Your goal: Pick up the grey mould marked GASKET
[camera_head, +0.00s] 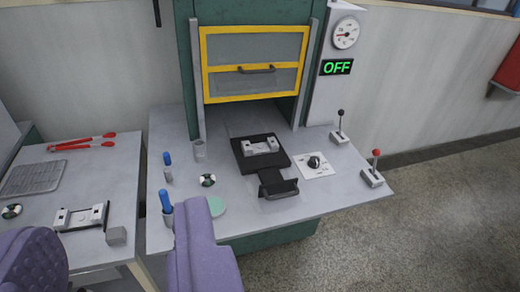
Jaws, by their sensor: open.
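Two grey moulds show. One mould (261,146) lies on a black plate (246,163) under the press, on the grey press table. Another pale grey mould (80,217) lies on the left table, with black parts at its right end. The lettering on both is too small to read, so I cannot tell which is marked GASKET. My gripper (122,218) shows as two purple fingers at the lower left, spread wide apart with nothing between them. The left finger is cut off by the picture's edge. Both moulds are apart from the fingers.
The green press has a yellow-framed guard (254,62), raised, and an OFF sign (336,67). Two levers (373,168) stand at the table's right. A gap separates the tables.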

